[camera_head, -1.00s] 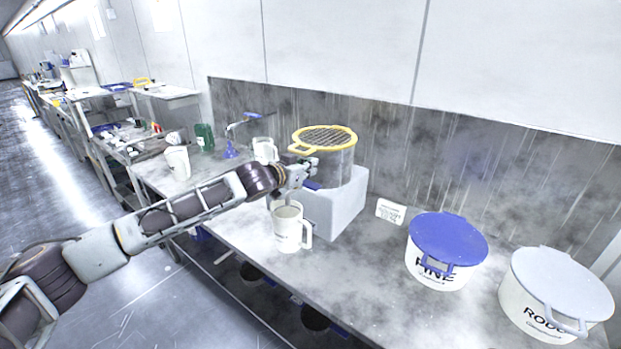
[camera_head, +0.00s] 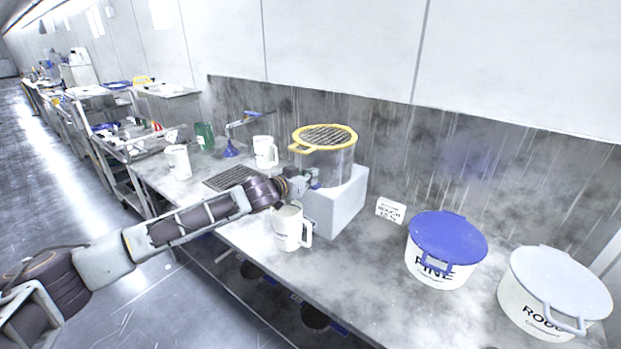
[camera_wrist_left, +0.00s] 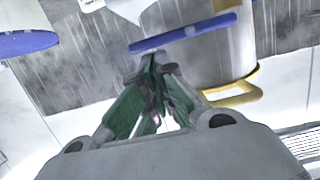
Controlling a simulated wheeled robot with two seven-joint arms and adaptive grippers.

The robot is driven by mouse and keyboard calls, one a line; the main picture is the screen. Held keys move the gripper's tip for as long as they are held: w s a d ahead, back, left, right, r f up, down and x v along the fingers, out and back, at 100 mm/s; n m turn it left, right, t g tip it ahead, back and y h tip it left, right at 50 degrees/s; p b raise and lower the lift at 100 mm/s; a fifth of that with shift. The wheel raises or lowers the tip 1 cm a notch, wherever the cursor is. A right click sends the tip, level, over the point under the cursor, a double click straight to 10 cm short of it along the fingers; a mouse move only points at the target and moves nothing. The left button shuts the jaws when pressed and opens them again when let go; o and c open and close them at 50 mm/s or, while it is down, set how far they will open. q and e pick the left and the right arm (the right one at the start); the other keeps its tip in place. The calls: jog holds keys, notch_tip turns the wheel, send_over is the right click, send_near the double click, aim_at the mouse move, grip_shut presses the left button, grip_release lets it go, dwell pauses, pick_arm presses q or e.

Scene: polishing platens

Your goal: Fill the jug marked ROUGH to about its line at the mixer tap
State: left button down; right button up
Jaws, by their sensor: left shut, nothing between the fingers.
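A white handled jug (camera_head: 288,233) stands upright on the bench in front of the grey block. Its marking is too small to read, and my arm partly hides its rim. Another white jug (camera_head: 266,152) stands by the blue-handled tap (camera_head: 246,120), and a third white jug (camera_head: 178,162) is farther left. I cannot tell which is marked ROUGH. My left gripper (camera_head: 303,184) is shut and empty, beside the steel vessel (camera_head: 336,168) and above the front jug. In the left wrist view its green fingers (camera_wrist_left: 155,105) are near a blue bar (camera_wrist_left: 185,34) on the vessel.
The vessel, topped by a yellow-rimmed sieve (camera_head: 324,136), sits on the grey block (camera_head: 345,204). A small sign (camera_head: 390,209), a blue-lidded FINE pot (camera_head: 443,262) and a grey-lidded pot (camera_head: 545,300) stand to the right. A dark drain grate (camera_head: 229,177) lies left of the block.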

aim_at(315, 187)
pick_arm(q)
jog(key=shift+s+d+f+m+t+y, duration=0.1)
jog(key=shift+d+f+m+t+y, duration=0.05)
jog(key=shift+f+m, duration=0.4)
jog(key=shift+s+d+f+m+t+y, duration=0.15)
jog(key=shift+d+f+m+t+y, duration=0.05)
jog(key=shift+f+m, duration=0.35)
jog(key=shift+s+d+f+m+t+y, duration=0.1)
jog(key=shift+d+f+m+t+y, duration=0.05)
jog(key=shift+f+m, duration=0.4)
pick_arm(e)
jog(key=shift+d+f, duration=0.1)
jog(key=shift+a, duration=0.2)
pick_arm(q)
jog(key=shift+r, duration=0.15)
jog(key=s+a+r+p, duration=0.1)
jog(key=s+a+r, duration=0.3)
jog(key=s, duration=0.5)
jog(key=shift+r+p, duration=0.4)
jog(key=shift+r, duration=0.6)
pick_arm(e)
jog(key=shift+s+d+r, duration=0.3)
jog(key=shift+s+r, duration=0.05)
jog(key=shift+r, duration=0.15)
jog(key=shift+s+d+r, duration=0.3)
jog(key=shift+r, duration=0.2)
